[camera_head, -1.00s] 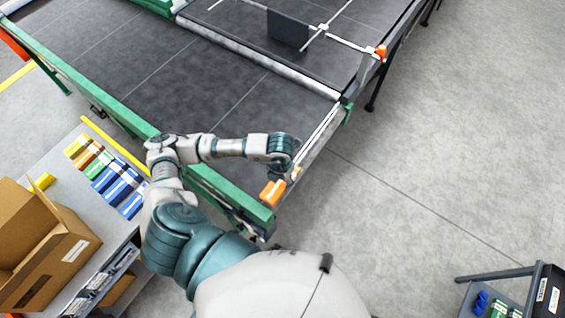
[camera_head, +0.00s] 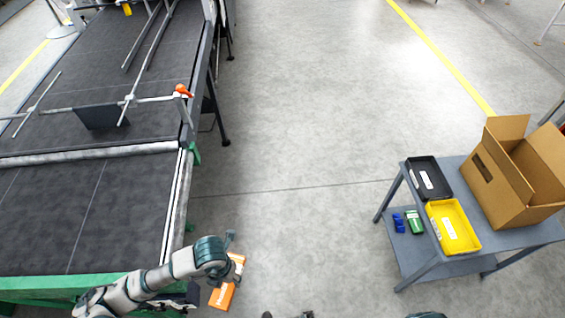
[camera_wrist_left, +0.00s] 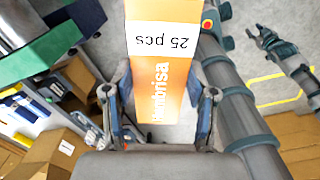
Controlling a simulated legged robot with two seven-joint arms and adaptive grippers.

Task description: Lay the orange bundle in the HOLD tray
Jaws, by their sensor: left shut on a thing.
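The orange bundle (camera_head: 222,295), a box with a white band reading "25 pcs", is in my left gripper (camera_head: 227,268) beside the conveyor's near end. In the left wrist view the orange bundle (camera_wrist_left: 160,80) stands between both fingers of my left gripper (camera_wrist_left: 158,93), which is shut on it. A black tray (camera_head: 428,178) and a yellow tray (camera_head: 466,236) sit on the grey cart at right, well away from the bundle. Each has a white label too small to read, so I cannot tell which is HOLD. My right gripper (camera_wrist_left: 262,38) appears open and empty.
The grey cart (camera_head: 520,232) also carries an open cardboard box (camera_head: 515,180). Blue (camera_head: 399,222) and green (camera_head: 414,221) bundles lie on its lower shelf. The conveyor (camera_head: 90,215) is at left. Clear floor lies between conveyor and cart.

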